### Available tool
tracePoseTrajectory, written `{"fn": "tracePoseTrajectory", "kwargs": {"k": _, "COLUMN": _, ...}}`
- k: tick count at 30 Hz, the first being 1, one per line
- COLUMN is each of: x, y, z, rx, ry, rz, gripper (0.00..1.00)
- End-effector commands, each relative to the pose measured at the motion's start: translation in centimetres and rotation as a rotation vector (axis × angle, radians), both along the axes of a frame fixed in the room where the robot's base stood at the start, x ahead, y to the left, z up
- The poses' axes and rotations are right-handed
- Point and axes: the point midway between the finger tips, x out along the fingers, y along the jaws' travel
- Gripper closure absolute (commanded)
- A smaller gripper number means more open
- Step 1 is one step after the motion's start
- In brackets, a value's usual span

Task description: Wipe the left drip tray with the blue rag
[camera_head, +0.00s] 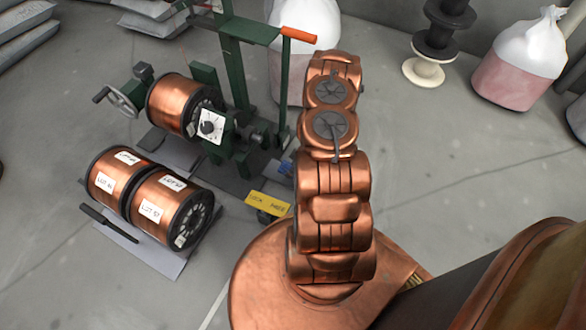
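A small blue patch (286,168), possibly the blue rag, shows just left of my arm; my arm hides part of that area, so I cannot tell its shape. Flat dark grey sheets (178,152) lie on the floor under the green winding stand; I cannot tell for sure which is the left drip tray. My copper-coloured arm rises through the middle of the view. My gripper is not visible; the arm's own links hide or cut off its end.
The green stand (233,65) holds a copper spool (180,103) and a hand crank (124,98). Two labelled spools (160,205) and a black bar (110,223) rest on a grey sheet (165,263). A yellow tag (268,204) is near my base. Open floor (450,160) lies right.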

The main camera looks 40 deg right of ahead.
Motion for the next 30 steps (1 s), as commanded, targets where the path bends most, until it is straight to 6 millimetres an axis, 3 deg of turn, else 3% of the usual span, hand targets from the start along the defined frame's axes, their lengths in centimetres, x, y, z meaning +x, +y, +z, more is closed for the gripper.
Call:
{"fn": "tracePoseTrajectory", "kwargs": {"k": 8, "x": 0.3, "y": 0.0, "z": 0.0, "rx": -0.001, "ry": -0.002, "rz": 0.001, "gripper": 0.66}}
{"fn": "tracePoseTrajectory", "kwargs": {"k": 21, "x": 5.2, "y": 1.5, "z": 3.0, "rx": -0.003, "ry": -0.003, "rz": 0.004, "gripper": 0.66}}
{"fn": "tracePoseTrajectory", "kwargs": {"k": 30, "x": 6.1, "y": 2.0, "z": 3.8, "rx": -0.002, "ry": -0.001, "rz": 0.0, "gripper": 0.66}}
